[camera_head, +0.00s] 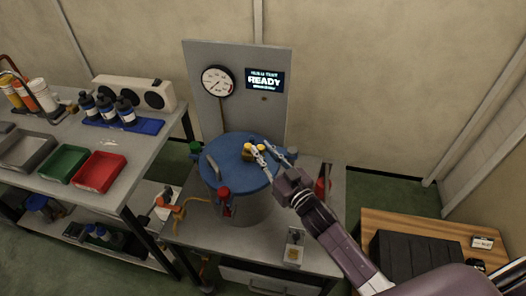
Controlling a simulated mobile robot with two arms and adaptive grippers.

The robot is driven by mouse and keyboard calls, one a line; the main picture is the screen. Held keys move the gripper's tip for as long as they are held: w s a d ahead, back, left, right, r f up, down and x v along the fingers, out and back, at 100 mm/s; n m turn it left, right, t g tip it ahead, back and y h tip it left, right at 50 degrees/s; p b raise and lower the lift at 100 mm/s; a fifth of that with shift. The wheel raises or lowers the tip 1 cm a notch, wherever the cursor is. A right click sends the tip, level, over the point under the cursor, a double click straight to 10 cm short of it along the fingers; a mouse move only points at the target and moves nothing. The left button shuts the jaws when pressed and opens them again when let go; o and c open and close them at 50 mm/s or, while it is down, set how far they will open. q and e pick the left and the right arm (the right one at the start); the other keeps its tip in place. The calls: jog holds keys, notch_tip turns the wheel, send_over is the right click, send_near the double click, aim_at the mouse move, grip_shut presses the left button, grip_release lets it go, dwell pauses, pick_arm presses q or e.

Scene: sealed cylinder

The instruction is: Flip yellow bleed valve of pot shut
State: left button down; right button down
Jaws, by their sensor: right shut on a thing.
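The pot (226,155) has a round blue lid and a grey body and stands upright on a grey bench. The yellow bleed valve (249,153) sits on top of the lid, right of its middle. My right gripper (260,148) reaches in from the lower right, its fingertips at the yellow valve and shut on it. The fingers hide part of the valve, and its exact angle is too small to tell. My left gripper is not in view.
Red (224,196) and green (196,149) clamp-like parts stand around the pot's rim. Behind it a grey panel (205,55) carries a gauge (218,81) and a display (264,80) reading "READY". A shelf table with trays (100,172) and bottles stands left; a wooden table (400,220) stands right.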

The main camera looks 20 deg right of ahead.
jog(key=shift+w+d+n+g+y, duration=0.3)
jog(key=shift+d+n+y, duration=0.15)
jog(key=shift+n+y, duration=0.45)
jog(key=shift+w+d+n+g+y, duration=0.2)
jog(key=shift+d+n+g+y, duration=0.2)
jog(key=shift+y, duration=0.6)
jog(key=shift+w+d+f+n+g+y+b, duration=0.1)
jog(key=shift+w+d+n+g+y+b, duration=0.1)
jog(key=shift+n+g+y+b, duration=0.3)
jog(key=shift+w+d+f+n+g+y+b, duration=0.1)
jog(key=shift+w+d+n+g+y+b, duration=0.1)
jog(key=shift+n+y+b, duration=0.35)
jog(key=shift+w+d+r+n+g+y+b, duration=0.15)
jog(key=shift+w+n+g+y+b, duration=0.1)
jog(key=shift+n+g+y+b, duration=0.35)
jog(key=shift+w+d+r+n+g+y+b, duration=0.1)
jog(key=shift+w+n+g+y+b, duration=0.15)
jog(key=shift+g+y+b, duration=0.35)
jog(key=shift+y, duration=0.25)
jog(key=c, duration=1.7)
grip_release()
jog(key=shift+c, duration=0.2)
jog(key=shift+s, duration=0.1)
